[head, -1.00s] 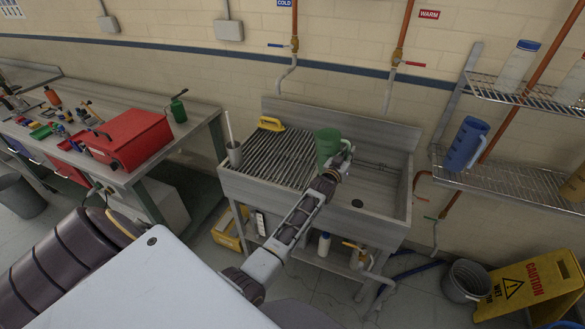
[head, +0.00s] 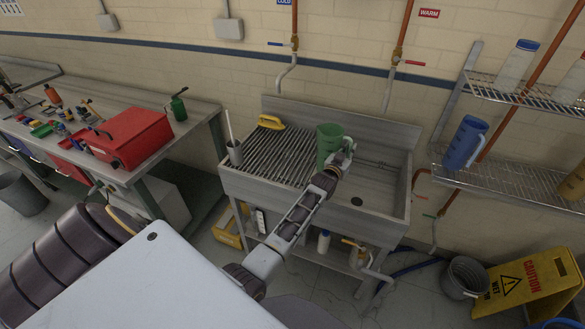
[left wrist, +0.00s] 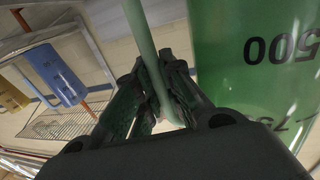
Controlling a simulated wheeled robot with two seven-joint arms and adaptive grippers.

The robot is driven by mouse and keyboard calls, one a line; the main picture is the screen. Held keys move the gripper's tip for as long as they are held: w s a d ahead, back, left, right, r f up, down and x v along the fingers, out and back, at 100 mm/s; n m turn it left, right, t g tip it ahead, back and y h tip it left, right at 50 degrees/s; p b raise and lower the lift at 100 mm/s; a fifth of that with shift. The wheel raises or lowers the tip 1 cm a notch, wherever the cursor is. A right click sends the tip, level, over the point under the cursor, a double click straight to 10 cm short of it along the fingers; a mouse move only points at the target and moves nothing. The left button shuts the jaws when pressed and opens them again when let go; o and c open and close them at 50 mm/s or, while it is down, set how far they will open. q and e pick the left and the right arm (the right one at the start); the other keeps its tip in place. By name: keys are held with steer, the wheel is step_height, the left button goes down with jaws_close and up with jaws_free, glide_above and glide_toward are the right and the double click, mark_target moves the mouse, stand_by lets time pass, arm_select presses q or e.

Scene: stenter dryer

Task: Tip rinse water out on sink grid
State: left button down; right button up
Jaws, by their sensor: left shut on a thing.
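A green measuring jug (head: 329,140) is upright above the sink, near where the ribbed grid meets the basin. My left gripper (head: 341,160) is shut on the jug's handle, on the jug's right side. The left wrist view shows the fingers (left wrist: 152,95) closed around the green handle (left wrist: 143,45), with the jug's marked wall (left wrist: 250,60) beside them. Water inside the jug cannot be made out. The sink grid (head: 270,158) is the ribbed left part of the sink. My right gripper is not in view.
The sink basin (head: 380,193) with a drain is right of the grid. Wire shelves hold a blue jug (head: 466,143). A yellow caution sign (head: 528,285) stands on the floor.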

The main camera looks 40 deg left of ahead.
mark_target(351, 142)
arm_select(q)
steer(key=shift+r, duration=2.15)
